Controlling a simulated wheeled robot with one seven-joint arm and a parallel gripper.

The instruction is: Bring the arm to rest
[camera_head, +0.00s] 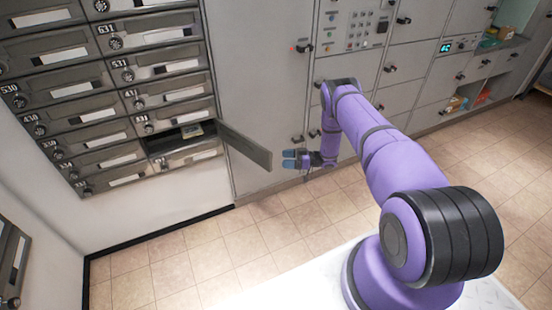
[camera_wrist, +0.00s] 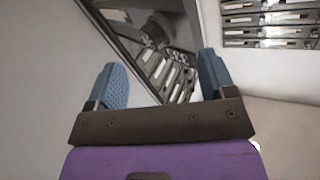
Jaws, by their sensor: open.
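My purple arm reaches out over the floor in the head view, with its end in front of the grey cabinets. My gripper (camera_head: 290,159) is beside the free edge of an open mailbox door (camera_head: 245,147), to the right of it; I cannot tell if they touch. In the wrist view my gripper (camera_wrist: 162,84) has its two blue fingers spread wide with nothing held between them. The open compartment (camera_head: 180,136) has something small and pale inside.
A wall of grey numbered mailboxes (camera_head: 110,85) stands at the left. Tall grey cabinets (camera_head: 262,90) with handles and a keypad panel (camera_head: 358,30) line the back. An open shelf (camera_head: 462,103) with small items is at the right. The tiled floor (camera_head: 205,262) is clear.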

